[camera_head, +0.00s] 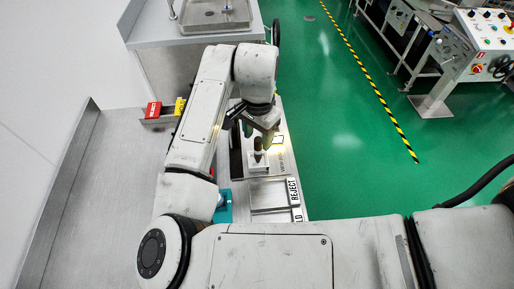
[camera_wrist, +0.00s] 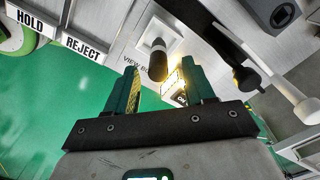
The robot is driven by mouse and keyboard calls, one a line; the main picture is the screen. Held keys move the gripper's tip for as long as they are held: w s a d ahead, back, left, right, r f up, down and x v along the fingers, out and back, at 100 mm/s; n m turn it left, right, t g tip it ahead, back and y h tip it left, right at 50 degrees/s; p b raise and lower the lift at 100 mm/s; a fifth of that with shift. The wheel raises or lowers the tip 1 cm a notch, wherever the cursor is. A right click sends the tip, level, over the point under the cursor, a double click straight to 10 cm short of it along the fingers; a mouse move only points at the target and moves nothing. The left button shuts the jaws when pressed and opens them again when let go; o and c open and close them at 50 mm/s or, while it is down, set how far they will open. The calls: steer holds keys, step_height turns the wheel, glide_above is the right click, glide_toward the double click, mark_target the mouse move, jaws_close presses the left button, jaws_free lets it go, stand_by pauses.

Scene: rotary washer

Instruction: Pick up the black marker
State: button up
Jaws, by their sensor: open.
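A dark upright cylinder with a pale end (camera_wrist: 157,62), which looks like the black marker, stands at a white block on the counter. It also shows in the head view (camera_head: 258,157), below my gripper. My gripper (camera_wrist: 160,68) is open, with its green fingers on either side of the cylinder's line in the wrist view. The cylinder appears beyond the fingertips, and I cannot tell how far. In the head view my gripper (camera_head: 257,133) hangs over the block, partly hidden by my wrist.
REJECT (camera_wrist: 83,48) and HOLD (camera_wrist: 31,21) labels mark trays on the counter. A lit panel (camera_wrist: 174,82) lies close beside the cylinder. Red (camera_head: 153,109) and yellow (camera_head: 180,106) items sit at the back left. Green floor lies right.

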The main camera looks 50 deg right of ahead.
mark_target(258, 149)
steer(key=shift+f+p, duration=0.8)
steer(key=shift+f, duration=2.25)
jaws_close()
